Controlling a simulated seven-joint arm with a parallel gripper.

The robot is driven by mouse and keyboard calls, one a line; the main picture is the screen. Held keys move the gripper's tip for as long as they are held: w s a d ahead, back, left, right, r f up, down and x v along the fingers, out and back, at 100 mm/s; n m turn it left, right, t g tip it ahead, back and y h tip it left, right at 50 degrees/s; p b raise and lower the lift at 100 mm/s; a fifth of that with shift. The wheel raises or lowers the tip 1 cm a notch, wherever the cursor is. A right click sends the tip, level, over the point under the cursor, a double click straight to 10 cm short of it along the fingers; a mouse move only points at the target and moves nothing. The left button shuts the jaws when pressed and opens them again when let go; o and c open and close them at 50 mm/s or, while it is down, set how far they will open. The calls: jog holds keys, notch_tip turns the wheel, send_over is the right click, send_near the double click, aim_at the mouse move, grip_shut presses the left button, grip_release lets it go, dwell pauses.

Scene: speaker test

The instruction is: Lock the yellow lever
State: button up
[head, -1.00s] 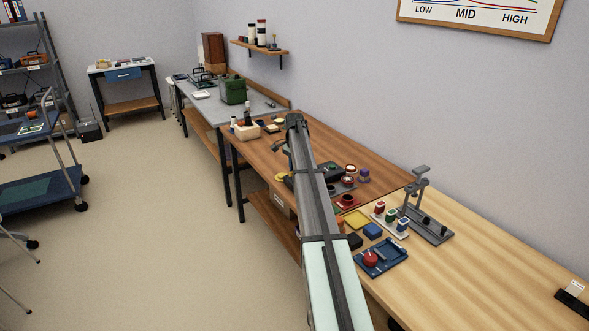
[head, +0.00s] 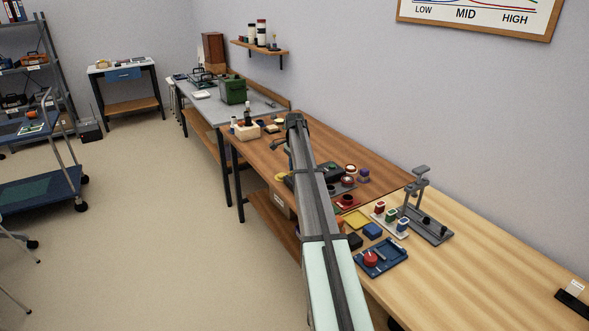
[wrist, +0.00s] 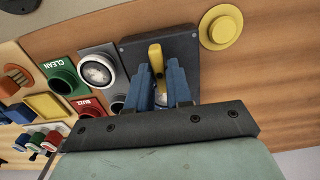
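In the wrist view, the yellow lever (wrist: 155,57) stands on a dark square plate (wrist: 187,48) on the wooden bench. My gripper (wrist: 159,75) is at the lever, with one blue finger on each side of it. Only a narrow gap shows between the fingers, and the lever's near end lies in line with it. I cannot tell whether the fingers touch the lever. In the head view my arm reaches away along the bench, and it hides the lever and fingertips.
In the wrist view a yellow disc (wrist: 221,27) lies right of the plate. A round white gauge (wrist: 96,72) and a green CLEAN button block (wrist: 62,75) stand close on the left. In the head view, a grey stand (head: 427,222) and a blue tray (head: 382,257) are on the nearer bench.

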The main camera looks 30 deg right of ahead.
jog(key=o, duration=0.3)
notch_tip(320, 180, up, 14)
jog(key=shift+f, duration=0.1)
dwell(0.7)
